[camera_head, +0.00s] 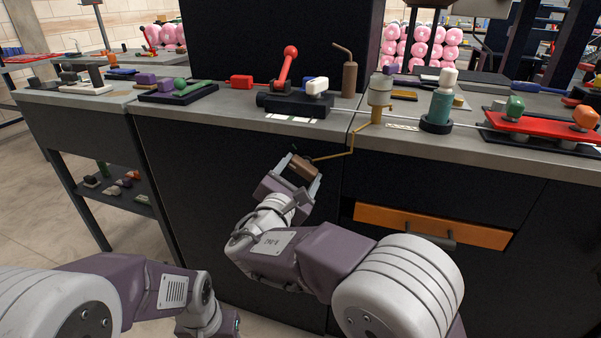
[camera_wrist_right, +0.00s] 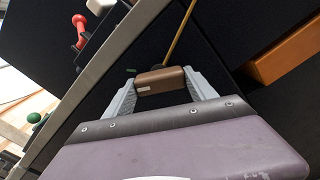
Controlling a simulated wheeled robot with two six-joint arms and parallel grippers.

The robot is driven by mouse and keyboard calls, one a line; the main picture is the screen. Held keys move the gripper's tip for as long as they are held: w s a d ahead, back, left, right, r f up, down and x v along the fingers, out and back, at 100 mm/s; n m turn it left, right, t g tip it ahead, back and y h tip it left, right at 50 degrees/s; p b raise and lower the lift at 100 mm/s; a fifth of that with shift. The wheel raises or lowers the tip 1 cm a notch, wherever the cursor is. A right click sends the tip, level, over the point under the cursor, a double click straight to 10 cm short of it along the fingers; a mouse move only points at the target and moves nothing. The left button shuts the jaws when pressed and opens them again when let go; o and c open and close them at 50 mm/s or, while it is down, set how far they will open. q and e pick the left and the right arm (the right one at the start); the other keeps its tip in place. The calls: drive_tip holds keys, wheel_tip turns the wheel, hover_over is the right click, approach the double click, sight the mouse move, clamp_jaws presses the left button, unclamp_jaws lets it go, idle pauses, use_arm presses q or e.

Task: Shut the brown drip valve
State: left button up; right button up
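The brown drip valve shows as a brown block-shaped handle (camera_head: 303,167) in front of the dark cabinet face, below the counter edge. My right gripper (camera_head: 298,172) is at the handle, one finger at each end. In the right wrist view the handle (camera_wrist_right: 160,80) fills the gap between the fingertips (camera_wrist_right: 160,84), and the fingers look closed on it. My left arm is at the bottom left; its gripper is out of view.
The counter (camera_head: 225,108) above holds a red-knobbed lever (camera_head: 286,66), a brown bottle (camera_head: 349,78), a green bottle (camera_head: 440,108) and a red bar (camera_head: 540,124). An orange drawer (camera_head: 385,216) is right of my right gripper. The dark cabinet face is close behind it.

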drive_tip(key=c, duration=0.5)
drive_tip(key=shift+o, duration=0.2)
drive_tip(key=shift+f+m+b, duration=0.15)
drive_tip(key=shift+m+b, duration=0.15)
drive_tip(key=shift+b, duration=0.3)
drive_tip(key=m+b, duration=0.8)
drive_tip(key=b, duration=0.2)
drive_tip(key=shift+f, duration=0.15)
drive_tip(key=shift+r+m+b, duration=0.2)
drive_tip(key=shift+m+b, duration=1.1)
drive_tip(key=o, duration=1.4)
drive_tip(key=shift+c, duration=0.2)
drive_tip(key=shift+r, duration=0.1)
